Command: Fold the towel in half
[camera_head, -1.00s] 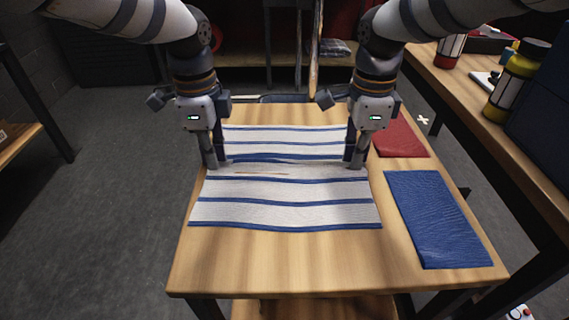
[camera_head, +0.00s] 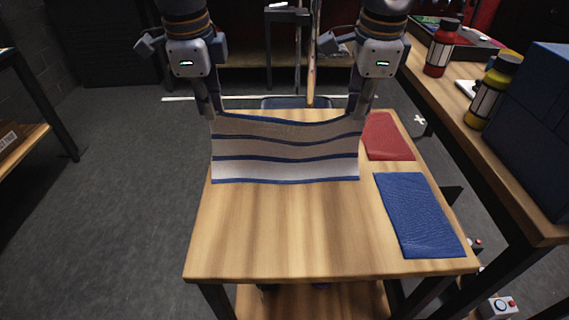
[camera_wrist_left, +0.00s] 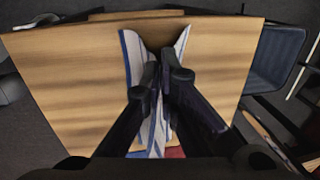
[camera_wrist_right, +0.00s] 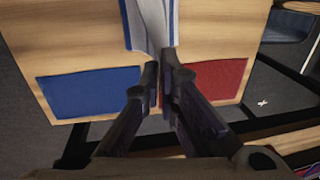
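The white towel with blue stripes (camera_head: 285,151) hangs between my two grippers in the head view, its upper edge raised and sagging slightly in the middle. Its lower edge is at the table top. My left gripper (camera_head: 212,112) is shut on the towel's upper left corner. My right gripper (camera_head: 357,114) is shut on the upper right corner. The towel also shows between the fingers in the left wrist view (camera_wrist_left: 132,58) and in the right wrist view (camera_wrist_right: 150,22). The part of the table behind the raised towel is hidden in the head view.
A folded red cloth (camera_head: 388,138) and a blue cloth (camera_head: 420,215) lie on the wooden table (camera_head: 270,245) at the right. The front of the table is clear. A side bench (camera_head: 505,175) holds a red bottle (camera_head: 441,50), a yellow bottle (camera_head: 492,92) and a blue box (camera_head: 545,130).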

